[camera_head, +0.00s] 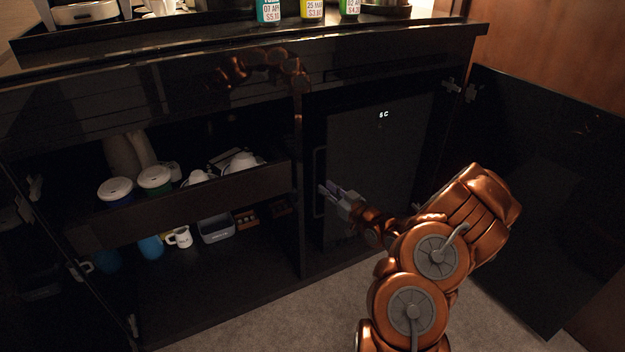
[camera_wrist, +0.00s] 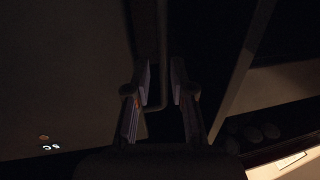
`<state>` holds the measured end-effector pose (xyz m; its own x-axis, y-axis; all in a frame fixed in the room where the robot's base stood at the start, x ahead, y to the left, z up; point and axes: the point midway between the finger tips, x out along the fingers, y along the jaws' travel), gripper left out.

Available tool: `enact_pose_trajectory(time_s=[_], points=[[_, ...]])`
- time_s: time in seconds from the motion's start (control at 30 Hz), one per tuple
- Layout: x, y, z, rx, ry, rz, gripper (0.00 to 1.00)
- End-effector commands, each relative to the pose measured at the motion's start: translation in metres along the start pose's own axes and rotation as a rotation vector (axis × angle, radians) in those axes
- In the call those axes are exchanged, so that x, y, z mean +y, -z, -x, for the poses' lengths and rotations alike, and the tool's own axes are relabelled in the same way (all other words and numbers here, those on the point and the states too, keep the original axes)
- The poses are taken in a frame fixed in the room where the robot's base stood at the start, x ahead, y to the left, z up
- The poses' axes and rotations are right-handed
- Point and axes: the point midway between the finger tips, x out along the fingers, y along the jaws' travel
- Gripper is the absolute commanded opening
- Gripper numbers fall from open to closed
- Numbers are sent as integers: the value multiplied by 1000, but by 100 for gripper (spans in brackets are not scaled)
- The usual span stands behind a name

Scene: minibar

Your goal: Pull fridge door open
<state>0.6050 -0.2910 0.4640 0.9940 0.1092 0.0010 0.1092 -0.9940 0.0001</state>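The fridge door (camera_head: 375,160) is a dark panel inside the right cabinet bay and looks shut. A small lit temperature display (camera_head: 383,114) is near its top; it also shows in the wrist view (camera_wrist: 50,147). The slim dark vertical handle (camera_head: 320,165) is on the door's left side. My gripper (camera_head: 327,190) is at the handle's lower part. Contact is too dark to tell.
The outer cabinet door (camera_head: 545,190) stands swung open at the right. The left bay holds a drawer (camera_head: 200,203) with lidded cups and a lower shelf with a white mug (camera_head: 179,237) and a grey bin (camera_head: 216,228). The countertop (camera_head: 250,48) overhangs above. Carpet (camera_head: 300,310) is clear in front.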

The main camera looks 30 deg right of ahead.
Motion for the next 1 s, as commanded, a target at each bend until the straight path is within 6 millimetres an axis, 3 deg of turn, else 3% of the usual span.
enact_pose_trajectory(time_s=[0.53,1.0], points=[[-3,-2,-55,-1,6,2,23],[0,0,-66,0,1,0,23]])
